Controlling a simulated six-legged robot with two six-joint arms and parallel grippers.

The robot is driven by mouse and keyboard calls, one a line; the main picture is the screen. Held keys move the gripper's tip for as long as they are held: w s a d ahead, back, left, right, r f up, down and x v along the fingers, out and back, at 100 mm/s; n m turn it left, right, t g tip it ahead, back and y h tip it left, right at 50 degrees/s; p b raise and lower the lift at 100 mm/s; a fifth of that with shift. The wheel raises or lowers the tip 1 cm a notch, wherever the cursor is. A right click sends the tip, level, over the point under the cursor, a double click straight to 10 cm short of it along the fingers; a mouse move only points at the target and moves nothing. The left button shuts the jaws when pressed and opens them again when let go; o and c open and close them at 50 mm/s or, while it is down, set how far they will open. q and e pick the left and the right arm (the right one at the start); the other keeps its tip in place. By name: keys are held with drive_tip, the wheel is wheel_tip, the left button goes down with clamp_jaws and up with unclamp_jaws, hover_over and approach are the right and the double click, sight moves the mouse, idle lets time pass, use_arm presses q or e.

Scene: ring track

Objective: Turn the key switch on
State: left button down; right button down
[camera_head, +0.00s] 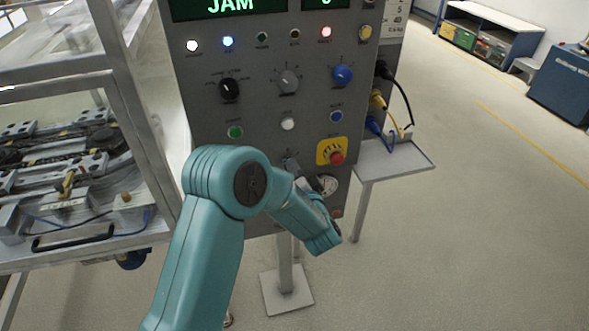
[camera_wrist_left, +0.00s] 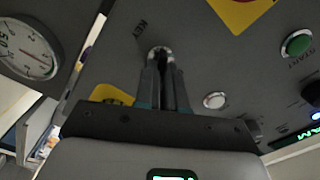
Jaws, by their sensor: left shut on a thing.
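The key switch (camera_wrist_left: 159,52) shows in the left wrist view as a light metal ring beside the label KEY on the grey control panel. My left gripper (camera_wrist_left: 163,76) is at the switch, its two dark fingers close together and shut on the key, which the fingers mostly hide. In the head view my teal left arm reaches across the lower panel, and its bent wrist covers most of the gripper. I cannot tell the key's angle. My right gripper is in neither view.
The panel carries a green button (camera_head: 235,132), a white button (camera_head: 288,124), a red emergency stop (camera_head: 336,157) on yellow and a round gauge (camera_wrist_left: 28,50). A framed machine (camera_head: 75,170) stands left; a small shelf (camera_head: 395,160) with cables is right.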

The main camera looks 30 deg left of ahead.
use_arm(q)
drive_tip(key=c, duration=1.2)
unclamp_jaws()
drive_tip(key=b+v, duration=0.2)
drive_tip(key=v, duration=1.4)
drive_tip(key=shift+d+b, duration=0.15)
drive_tip(key=shift+b, duration=0.15)
